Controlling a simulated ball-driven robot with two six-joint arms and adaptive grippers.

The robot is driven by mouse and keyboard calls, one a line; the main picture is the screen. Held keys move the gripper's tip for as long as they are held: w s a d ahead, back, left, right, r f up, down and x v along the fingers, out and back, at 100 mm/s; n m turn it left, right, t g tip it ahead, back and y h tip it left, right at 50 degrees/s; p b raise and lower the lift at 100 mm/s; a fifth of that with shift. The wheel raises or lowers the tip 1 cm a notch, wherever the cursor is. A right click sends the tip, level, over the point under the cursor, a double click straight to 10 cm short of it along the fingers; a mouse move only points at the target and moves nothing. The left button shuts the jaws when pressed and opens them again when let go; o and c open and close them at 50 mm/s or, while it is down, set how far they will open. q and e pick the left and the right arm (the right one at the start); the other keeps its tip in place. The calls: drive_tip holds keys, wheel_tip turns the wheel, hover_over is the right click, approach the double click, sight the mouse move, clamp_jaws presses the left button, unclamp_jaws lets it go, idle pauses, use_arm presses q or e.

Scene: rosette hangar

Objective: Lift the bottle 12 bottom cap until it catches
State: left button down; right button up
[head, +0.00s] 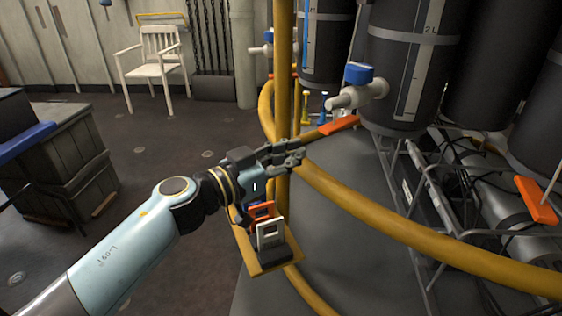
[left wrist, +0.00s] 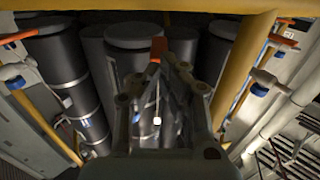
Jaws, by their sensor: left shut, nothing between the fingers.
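Dark grey bottles with pale scale strips hang at the right in the head view, the nearest bottle (head: 408,70) above my left gripper's level. I cannot read a number 12 on any of them. An orange-ended lever (head: 338,125) sticks out below that bottle toward my left gripper (head: 298,153). My left gripper is shut and empty, just left of the lever's end and slightly lower. In the left wrist view an orange piece (left wrist: 158,48) shows at the fingertips; I cannot tell whether they touch it. The bottom cap itself is not clearly visible. My right gripper is out of view.
A yellow upright pipe (head: 283,70) stands right behind my gripper. A curved yellow rail (head: 420,243) crosses at the front right. A small yellow tray (head: 243,250) holds tags below my wrist. Another orange lever (head: 535,205) is far right. A white chair (head: 158,65) stands behind.

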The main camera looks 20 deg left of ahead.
use_arm(q)
drive_tip(key=x, duration=0.4)
drive_tip(key=shift+w+d+r, duration=0.1)
drive_tip(key=shift+w+d, duration=0.1)
drive_tip(key=shift+w, duration=0.1)
drive_tip(key=shift+x, duration=0.85)
drive_tip(key=shift+w+d, duration=0.2)
drive_tip(key=shift+w, duration=0.1)
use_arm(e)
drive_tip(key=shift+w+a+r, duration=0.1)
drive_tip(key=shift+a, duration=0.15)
use_arm(q)
drive_tip(key=shift+p, duration=0.3)
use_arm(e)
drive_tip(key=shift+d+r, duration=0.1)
